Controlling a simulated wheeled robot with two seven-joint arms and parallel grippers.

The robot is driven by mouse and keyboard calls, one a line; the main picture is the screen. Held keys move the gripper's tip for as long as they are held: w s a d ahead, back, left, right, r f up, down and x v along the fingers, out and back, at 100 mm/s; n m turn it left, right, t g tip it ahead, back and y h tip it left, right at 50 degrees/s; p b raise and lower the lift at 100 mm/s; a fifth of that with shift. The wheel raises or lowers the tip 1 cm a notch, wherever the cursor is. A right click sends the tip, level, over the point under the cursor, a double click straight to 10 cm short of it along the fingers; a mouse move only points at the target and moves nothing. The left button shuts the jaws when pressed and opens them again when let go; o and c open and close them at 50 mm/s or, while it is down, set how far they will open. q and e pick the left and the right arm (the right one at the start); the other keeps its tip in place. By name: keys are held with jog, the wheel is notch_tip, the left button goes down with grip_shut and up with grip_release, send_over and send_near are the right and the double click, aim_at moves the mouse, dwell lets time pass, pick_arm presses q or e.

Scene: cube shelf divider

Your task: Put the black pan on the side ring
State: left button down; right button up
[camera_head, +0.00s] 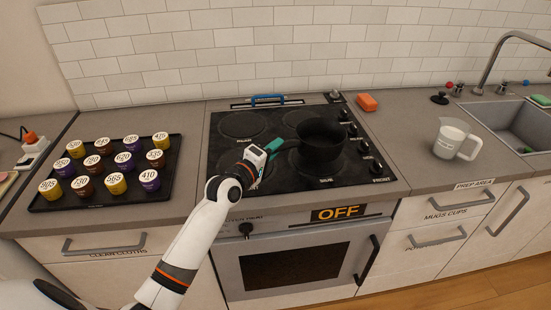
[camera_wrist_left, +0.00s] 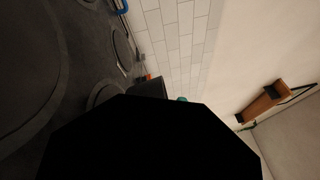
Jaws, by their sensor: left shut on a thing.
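The black pan (camera_head: 321,146) is over the right half of the black hob (camera_head: 216,181), covering much of the ring area there. It looks upright; whether it touches the hob or hangs just above it I cannot tell. My left gripper (camera_head: 274,146), with teal fingers, comes in from the left and is shut on the pan's handle, which the fingers mostly hide. Small labels mark the rings, but I cannot read surely which says side. In the left wrist view a large black shape hides most of the near scene. My right gripper is not in view.
A black tray (camera_head: 109,197) of several labelled pods stands left of the hob. Knobs line the hob's right edge. An orange sponge (camera_head: 367,102), a measuring jug (camera_head: 455,140) and the sink (camera_head: 510,125) are to the right. Counter between hob and jug is clear.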

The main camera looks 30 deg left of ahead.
pick_arm(q)
jog(key=shift+f, duration=1.5)
jog(key=shift+f, duration=0.1)
jog(key=c, duration=1.3)
grip_release()
jog(key=shift+f, duration=0.1)
jog(key=shift+o, duration=0.2)
jog(key=shift+r, duration=0.25)
jog(key=s, duration=0.4)
jog(key=s+a+b, duration=0.1)
jog(key=s, duration=0.3)
jog(key=s+a, duration=0.1)
jog(key=s, duration=0.3)
